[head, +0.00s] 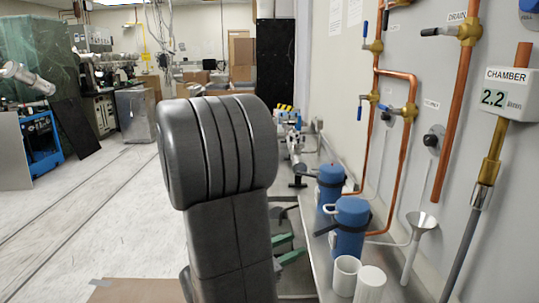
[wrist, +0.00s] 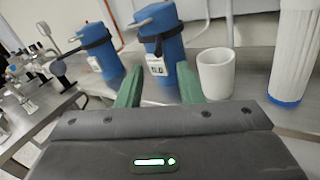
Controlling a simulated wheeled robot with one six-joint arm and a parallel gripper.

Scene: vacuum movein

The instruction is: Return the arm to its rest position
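My dark grey arm (head: 220,160) stands upright in the middle of the head view and hides part of the bench. My gripper (head: 298,245) shows its two green fingers just right of the arm, pointing toward the bench. In the wrist view the fingers of my gripper (wrist: 160,70) are spread apart with nothing held. A blue canister with a black band (wrist: 163,45) appears beyond the gap between them. In the head view this canister (head: 350,232) stands apart from the fingertips.
A second blue canister (head: 330,185), a white cup (head: 345,276) and a white cylinder (head: 370,285) stand on the metal bench (head: 405,292). A funnel (head: 421,222), copper pipes (head: 459,100) and a gauge (head: 508,95) line the right wall. Open floor (head: 90,205) lies left.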

